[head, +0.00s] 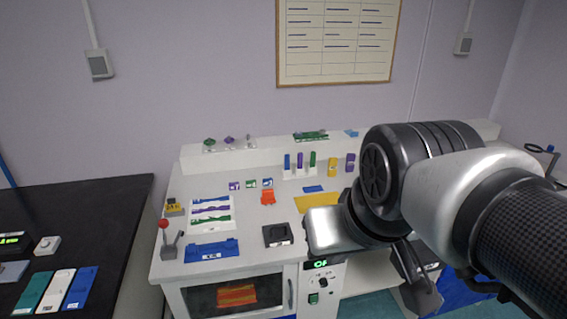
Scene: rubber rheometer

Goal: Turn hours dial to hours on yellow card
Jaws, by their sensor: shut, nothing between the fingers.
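A yellow card (312,202) lies flat on the white bench, partly hidden behind my arm; I cannot read any hours on it. Below the bench top, a white front panel carries a lit green display (320,263) and, under it, a small dark dial (323,282). The dial is too small to read its setting or confirm its label. My gripper (424,301) hangs to the right of this panel, pointing down, apart from the dial. Its fingers are shut with nothing held.
A green switch (314,298) sits below the dial. A windowed oven-like door (222,296) with a vertical handle is left of the panel. A red-knobbed lever (166,236), a blue tray (212,250) and a black square plate (278,235) stand on the bench.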

